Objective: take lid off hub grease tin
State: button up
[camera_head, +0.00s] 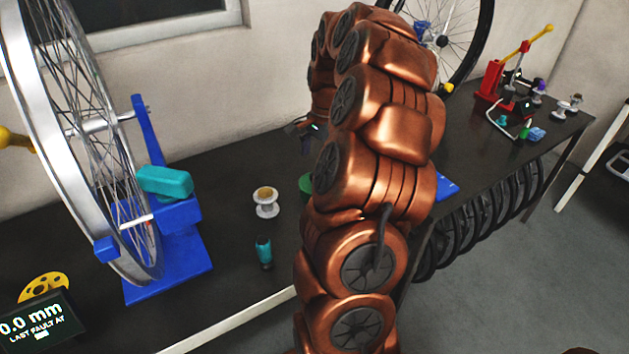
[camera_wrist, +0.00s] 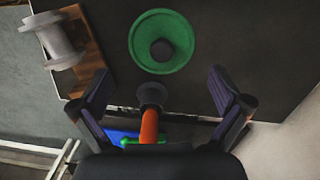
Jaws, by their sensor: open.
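A round green thing (camera_wrist: 140,42) with a dark round centre, likely the grease tin, stands on the dark bench in the wrist view. I cannot tell whether the dark centre is a knob on a lid or the tin's inside. In the head view only a green edge (camera_head: 305,184) shows, and my arm hides the rest. My gripper (camera_wrist: 160,76) is open, with nothing held between its fingers. The green thing lies beyond the fingertips, roughly centred between them and apart from them. In the head view my arm mostly hides my gripper.
A white hub (camera_head: 266,206) stands left of the green thing, near a small teal-and-black item (camera_head: 264,252). An orange stick with a dark end (camera_wrist: 150,122) shows between my fingers in the wrist view. A blue wheel stand (camera_head: 175,265) holds a large wheel at left.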

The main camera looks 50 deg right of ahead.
jog(key=shift+w+a+f+p, duration=0.1)
jog(key=shift+a+f+p, duration=0.1)
jog(key=shift+f, duration=0.6)
jog(key=shift+w+a+f+p, duration=0.1)
jog(key=shift+a+f+p, duration=0.1)
jog(key=shift+f, duration=0.55)
jog(key=shift+a+f+p, duration=0.15)
jog(key=shift+a+f, duration=0.05)
jog(key=shift+f, duration=0.6)
jog(key=c, duration=1.4)
jog(key=shift+s+a+f, duration=0.1)
